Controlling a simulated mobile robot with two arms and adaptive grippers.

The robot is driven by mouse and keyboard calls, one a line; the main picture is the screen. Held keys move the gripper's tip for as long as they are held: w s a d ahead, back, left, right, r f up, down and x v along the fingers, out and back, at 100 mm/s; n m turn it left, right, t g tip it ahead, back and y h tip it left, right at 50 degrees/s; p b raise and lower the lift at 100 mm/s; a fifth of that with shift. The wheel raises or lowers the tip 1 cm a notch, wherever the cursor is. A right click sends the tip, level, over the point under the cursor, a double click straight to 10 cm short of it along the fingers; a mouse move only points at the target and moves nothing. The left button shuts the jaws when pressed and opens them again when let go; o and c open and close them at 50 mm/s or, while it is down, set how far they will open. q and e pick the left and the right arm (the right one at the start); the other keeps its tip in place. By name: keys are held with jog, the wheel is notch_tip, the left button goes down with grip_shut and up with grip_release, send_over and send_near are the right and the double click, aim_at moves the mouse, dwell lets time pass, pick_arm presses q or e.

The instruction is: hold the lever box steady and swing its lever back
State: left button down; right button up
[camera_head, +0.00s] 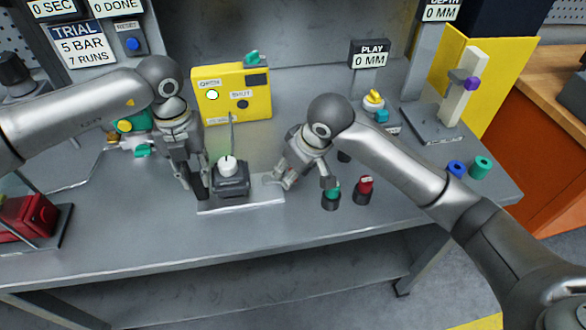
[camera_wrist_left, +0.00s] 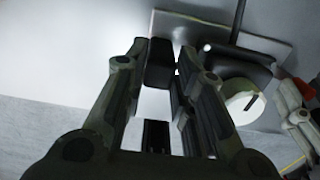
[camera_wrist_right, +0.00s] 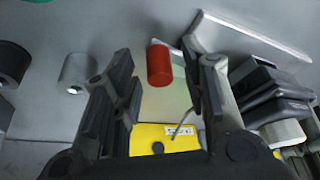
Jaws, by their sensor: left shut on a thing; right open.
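The lever box is a dark block (camera_head: 234,186) with a white round knob on a pale base plate (camera_head: 240,207). Its knob (camera_wrist_left: 243,101) also shows in the left wrist view. My right gripper (camera_head: 281,182) is open, tilted down at the plate's right end. In the right wrist view a red cylinder (camera_wrist_right: 159,66) shows between its open fingers, not clasped; it may be the lever's grip. The box (camera_wrist_right: 272,92) is to the right there. The lever is hard to make out in the head view.
A yellow panel (camera_head: 258,106) with a lit green lamp stands behind the box. Teal-topped (camera_head: 331,200) and red-topped (camera_head: 364,190) cylinders stand right of my right gripper. A red box (camera_head: 27,217) is at far left. The bench front is clear.

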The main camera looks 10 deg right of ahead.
jog(key=shift+f, duration=0.1)
grip_shut()
dwell(0.3)
